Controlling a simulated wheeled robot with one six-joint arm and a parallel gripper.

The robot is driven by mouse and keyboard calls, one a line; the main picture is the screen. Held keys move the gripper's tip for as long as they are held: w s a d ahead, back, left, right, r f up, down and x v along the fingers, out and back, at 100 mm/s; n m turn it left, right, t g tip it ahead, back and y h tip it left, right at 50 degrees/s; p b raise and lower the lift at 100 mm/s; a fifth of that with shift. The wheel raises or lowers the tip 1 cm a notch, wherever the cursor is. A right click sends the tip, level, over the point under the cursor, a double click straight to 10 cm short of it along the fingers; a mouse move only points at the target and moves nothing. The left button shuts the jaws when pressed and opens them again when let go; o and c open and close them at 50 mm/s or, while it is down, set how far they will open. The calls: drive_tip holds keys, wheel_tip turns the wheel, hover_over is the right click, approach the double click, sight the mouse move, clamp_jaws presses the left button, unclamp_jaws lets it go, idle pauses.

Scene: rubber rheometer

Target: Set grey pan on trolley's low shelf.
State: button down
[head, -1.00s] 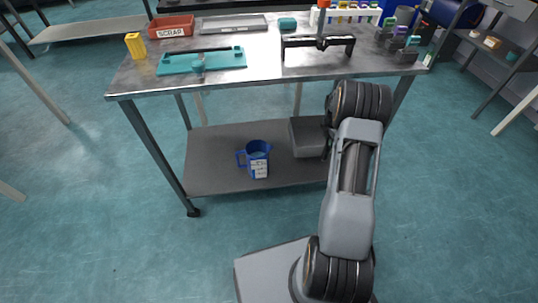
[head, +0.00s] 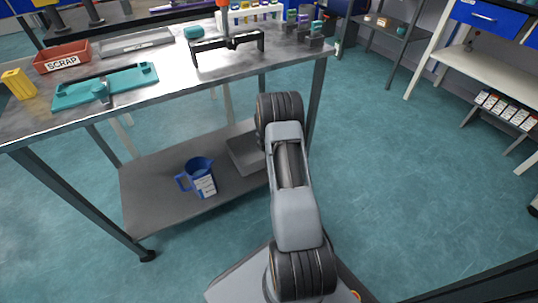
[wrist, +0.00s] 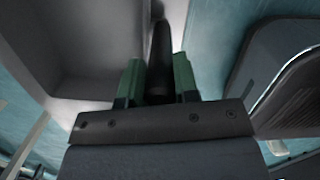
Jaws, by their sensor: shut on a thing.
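The grey pan (head: 243,157) is at the right part of the trolley's low shelf (head: 150,205), behind and right of a blue jug. I cannot tell whether its base touches the shelf. In the wrist view the pan's grey wall (wrist: 85,60) fills the upper left. My gripper (wrist: 158,78) shows there with its two green fingers shut on a dark upright part, which looks like the pan's handle or edge. In the head view my arm hides the gripper and the pan's right end.
The blue jug (head: 199,178) stands on the low shelf left of the pan. The trolley top (head: 180,75) holds a teal tray (head: 125,82), a red scrap bin (head: 62,57) and a black stand (head: 228,46). The floor right of the trolley is clear.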

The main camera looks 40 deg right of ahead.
drive_tip(key=shift+f, duration=0.6)
drive_tip(key=shift+f, duration=0.2)
drive_tip(key=c, duration=0.9)
unclamp_jaws()
drive_tip(key=shift+o, duration=0.2)
drive_tip(key=r+p, duration=0.1)
drive_tip(key=r, duration=0.3)
drive_tip(key=a+r+p, duration=0.1)
drive_tip(key=r+p, duration=0.1)
drive_tip(key=r, duration=0.2)
drive_tip(key=r+p, duration=0.2)
drive_tip(key=r, duration=0.2)
drive_tip(key=shift+s+a+r, duration=0.1)
drive_tip(key=shift+a, duration=0.15)
drive_tip(key=shift+s, duration=0.1)
